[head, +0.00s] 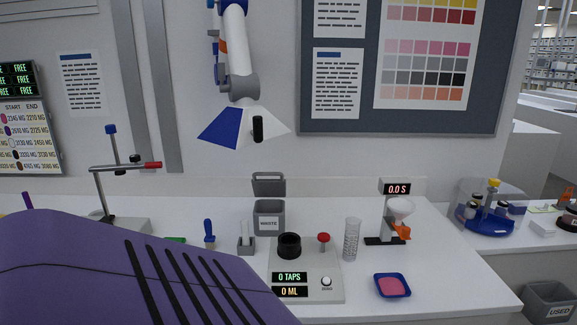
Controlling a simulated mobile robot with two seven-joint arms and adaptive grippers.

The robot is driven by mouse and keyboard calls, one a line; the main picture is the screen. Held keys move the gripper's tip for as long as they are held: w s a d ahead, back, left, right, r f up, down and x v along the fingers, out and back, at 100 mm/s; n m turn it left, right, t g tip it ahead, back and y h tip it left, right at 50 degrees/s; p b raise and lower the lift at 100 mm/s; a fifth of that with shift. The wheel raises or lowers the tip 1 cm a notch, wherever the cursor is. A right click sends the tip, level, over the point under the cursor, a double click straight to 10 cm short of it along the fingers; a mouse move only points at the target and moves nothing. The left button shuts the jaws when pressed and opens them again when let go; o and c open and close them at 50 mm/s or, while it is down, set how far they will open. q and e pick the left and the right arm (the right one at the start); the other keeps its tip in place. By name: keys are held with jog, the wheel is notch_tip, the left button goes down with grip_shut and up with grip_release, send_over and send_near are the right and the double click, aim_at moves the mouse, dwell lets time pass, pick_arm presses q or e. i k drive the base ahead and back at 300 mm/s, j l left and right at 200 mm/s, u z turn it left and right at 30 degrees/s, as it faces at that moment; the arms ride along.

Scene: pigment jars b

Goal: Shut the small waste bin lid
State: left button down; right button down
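The small waste bin (268,219) is a grey box with a "WASTE" label, standing upright towards the back of the white bench. Its grey lid (268,185) stands raised at the back of the bin, so the bin is open at the top. Neither of my grippers shows in the head view.
A holder (246,245) stands front-left of the bin and a tap device with a black cup (289,245) stands in front. A clear cylinder (351,240) is to the right. An extraction hood (240,126) hangs above. The bench's lower left is hidden.

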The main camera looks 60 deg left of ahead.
aim_at(262, 188)
jog(key=i+l+u, duration=0.1)
jog(key=l+u, duration=0.2)
jog(key=u, duration=0.15)
jog(key=l+u, duration=0.45)
jog(key=i+j, duration=0.05)
jog(key=j, duration=0.05)
